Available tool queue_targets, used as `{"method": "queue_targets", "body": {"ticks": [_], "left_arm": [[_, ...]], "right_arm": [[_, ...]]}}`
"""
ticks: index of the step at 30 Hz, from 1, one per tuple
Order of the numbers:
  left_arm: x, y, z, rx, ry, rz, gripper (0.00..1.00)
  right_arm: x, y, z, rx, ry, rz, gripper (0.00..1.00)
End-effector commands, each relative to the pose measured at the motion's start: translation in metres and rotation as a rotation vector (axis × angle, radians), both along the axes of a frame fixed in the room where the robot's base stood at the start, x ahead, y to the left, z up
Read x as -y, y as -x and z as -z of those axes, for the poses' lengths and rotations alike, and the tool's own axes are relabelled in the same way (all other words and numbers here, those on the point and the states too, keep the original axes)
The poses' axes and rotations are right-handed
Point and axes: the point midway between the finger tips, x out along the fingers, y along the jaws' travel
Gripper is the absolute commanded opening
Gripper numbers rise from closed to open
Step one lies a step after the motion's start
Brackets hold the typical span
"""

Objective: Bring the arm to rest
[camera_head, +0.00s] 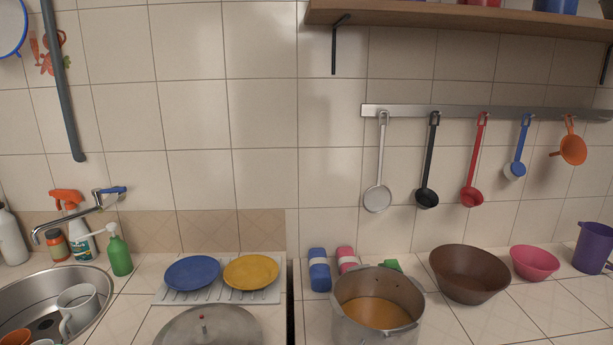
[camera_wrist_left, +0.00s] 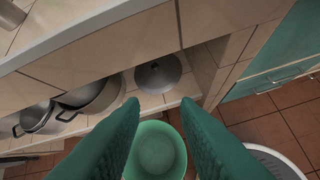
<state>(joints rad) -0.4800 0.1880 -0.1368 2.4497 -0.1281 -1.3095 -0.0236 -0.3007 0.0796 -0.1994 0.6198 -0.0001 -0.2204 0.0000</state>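My left gripper (camera_wrist_left: 159,104) shows in the left wrist view as two teal fingers with a wide gap between them. It is open, and nothing is held between the fingers. A green bowl-like container (camera_wrist_left: 156,150) shows below and beyond the gap, apart from the fingers as far as I can tell. Neither gripper shows in the head view, and my right gripper is in no view.
In the wrist view, pots (camera_wrist_left: 92,98) and a grey lid (camera_wrist_left: 158,75) sit on a shelf under the counter; a teal drawer front (camera_wrist_left: 262,62) is at right. On the counter stand a large pot (camera_head: 376,322), a brown bowl (camera_head: 468,272), plates (camera_head: 192,272) and a sink (camera_head: 25,292).

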Motion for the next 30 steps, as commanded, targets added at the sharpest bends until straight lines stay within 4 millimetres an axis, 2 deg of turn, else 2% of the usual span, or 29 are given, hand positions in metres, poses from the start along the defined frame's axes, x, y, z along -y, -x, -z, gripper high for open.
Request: {"method": "queue_targets", "body": {"ticks": [3, 8, 9, 12, 17, 20, 23, 26, 30], "left_arm": [[0.010, 0.039, 0.021, -0.173, 0.071, -0.033, 0.28], [0.024, 0.089, 0.039, -0.382, 0.152, -0.063, 0.28], [0.023, 0.080, 0.054, -0.377, 0.144, -0.061, 0.28], [0.024, 0.073, 0.082, -0.384, 0.140, -0.060, 0.28], [0.025, 0.066, 0.134, -0.405, 0.136, -0.058, 0.28], [0.026, 0.066, 0.173, -0.422, 0.134, -0.056, 0.28], [0.025, 0.071, 0.221, -0.440, 0.131, -0.054, 0.28], [0.023, 0.085, 0.276, -0.465, 0.127, -0.052, 0.28], [0.019, 0.120, 0.347, -0.499, 0.120, -0.048, 0.28]], "right_arm": [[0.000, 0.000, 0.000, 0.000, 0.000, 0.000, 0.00], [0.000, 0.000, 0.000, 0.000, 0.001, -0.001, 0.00], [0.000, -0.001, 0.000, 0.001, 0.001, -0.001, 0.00], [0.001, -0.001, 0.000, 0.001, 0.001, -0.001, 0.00], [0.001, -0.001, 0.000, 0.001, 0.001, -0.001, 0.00], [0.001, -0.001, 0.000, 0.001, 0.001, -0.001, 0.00], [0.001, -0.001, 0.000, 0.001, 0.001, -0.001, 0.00], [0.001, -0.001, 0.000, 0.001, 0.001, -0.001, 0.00], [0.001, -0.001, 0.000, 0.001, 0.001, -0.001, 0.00]]}}
